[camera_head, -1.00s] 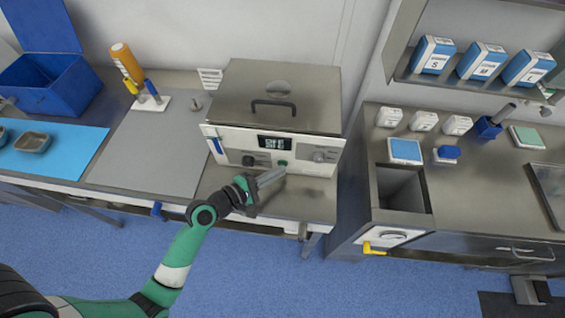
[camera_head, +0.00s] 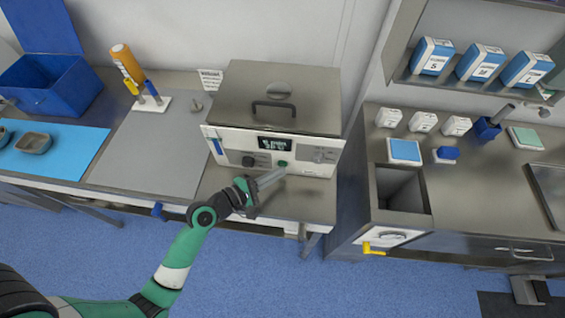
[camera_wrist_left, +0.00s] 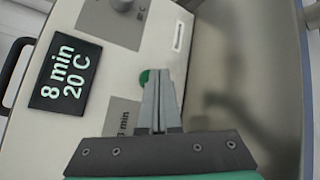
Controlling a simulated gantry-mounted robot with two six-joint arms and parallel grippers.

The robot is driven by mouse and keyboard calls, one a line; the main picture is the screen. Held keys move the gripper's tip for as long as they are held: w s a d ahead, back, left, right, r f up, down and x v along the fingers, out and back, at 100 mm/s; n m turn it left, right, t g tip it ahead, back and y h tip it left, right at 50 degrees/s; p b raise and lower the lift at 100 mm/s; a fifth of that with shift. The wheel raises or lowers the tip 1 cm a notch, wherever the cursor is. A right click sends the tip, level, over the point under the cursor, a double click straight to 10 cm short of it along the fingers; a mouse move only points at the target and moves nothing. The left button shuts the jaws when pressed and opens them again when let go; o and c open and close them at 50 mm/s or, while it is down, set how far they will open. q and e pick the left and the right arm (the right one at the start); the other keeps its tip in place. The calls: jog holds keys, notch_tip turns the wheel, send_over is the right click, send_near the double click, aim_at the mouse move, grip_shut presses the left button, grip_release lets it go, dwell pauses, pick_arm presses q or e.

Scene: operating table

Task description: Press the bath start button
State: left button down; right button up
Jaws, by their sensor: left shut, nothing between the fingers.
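The bath (camera_head: 277,95) is a steel-lidded box with a white front panel, standing on the bench with its lid shut. Its dark display (camera_head: 275,144) reads "8 min 20 C" in the wrist view (camera_wrist_left: 66,75). A green button (camera_head: 283,163) sits below the display; in the wrist view the button (camera_wrist_left: 144,77) is partly hidden behind my fingers. My left gripper (camera_head: 282,172) is shut and empty, its fingertips right at the button. In the wrist view the fingertips of the left gripper (camera_wrist_left: 160,73) overlap the button's edge; I cannot tell whether they touch it. My right gripper is not in view.
A dark knob (camera_head: 248,161) and a grey knob (camera_head: 320,156) flank the button on the panel. A grey mat (camera_head: 150,150), a blue mat (camera_head: 75,158) with metal trays and a blue box (camera_head: 50,85) lie left. A separate counter (camera_head: 455,180) stands right.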

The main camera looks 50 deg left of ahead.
pick_arm(q)
jog(key=shift+s+d, duration=0.25)
jog(key=shift+s, duration=0.05)
jog(key=shift+s+d+p, duration=0.95)
jog(key=shift+s+d, duration=0.75)
jog(key=shift+s, duration=0.2)
